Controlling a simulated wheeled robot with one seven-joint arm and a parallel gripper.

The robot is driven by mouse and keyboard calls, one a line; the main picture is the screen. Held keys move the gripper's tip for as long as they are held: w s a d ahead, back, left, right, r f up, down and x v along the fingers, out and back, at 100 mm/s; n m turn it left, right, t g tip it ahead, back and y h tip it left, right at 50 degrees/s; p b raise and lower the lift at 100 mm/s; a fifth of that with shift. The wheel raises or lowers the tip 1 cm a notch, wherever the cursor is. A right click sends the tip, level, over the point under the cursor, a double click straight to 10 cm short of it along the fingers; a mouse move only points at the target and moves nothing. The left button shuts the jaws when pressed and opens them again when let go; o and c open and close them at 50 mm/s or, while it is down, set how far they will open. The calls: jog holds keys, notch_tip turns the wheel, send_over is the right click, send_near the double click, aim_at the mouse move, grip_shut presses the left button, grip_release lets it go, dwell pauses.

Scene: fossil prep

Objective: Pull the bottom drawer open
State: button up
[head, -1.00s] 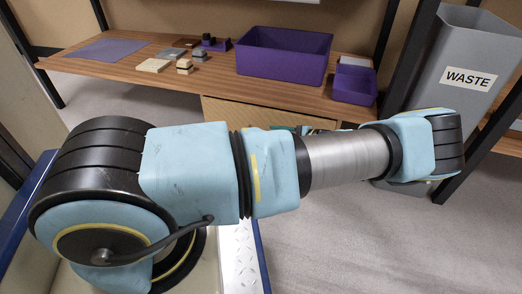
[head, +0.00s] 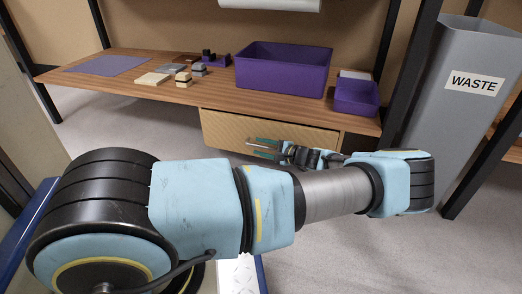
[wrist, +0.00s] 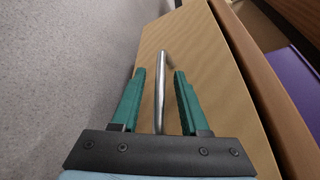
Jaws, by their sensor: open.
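The drawer (head: 228,131) has a light wooden front and sits under the tabletop. It appears shut, and it is the only drawer front I can make out. Its front (wrist: 205,75) fills the middle of the wrist view. A silver bar handle (wrist: 160,105) stands out from that front. My gripper (head: 262,147) is at the drawer front in the head view. In the wrist view its two green fingers (wrist: 160,74) are open, one on each side of the handle, with visible gaps. My arm hides the lower right of the drawer in the head view.
On the wooden bench (head: 140,66) are a large purple bin (head: 284,72), a smaller purple tray (head: 356,98), a purple mat (head: 110,65) and several small blocks. A grey waste bin (head: 455,105) stands at the right by black posts. The grey floor (wrist: 60,60) before the drawer is clear.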

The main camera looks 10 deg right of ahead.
jog(key=shift+w+a, duration=0.1)
jog(key=shift+c, duration=0.4)
grip_shut()
dwell(1.0)
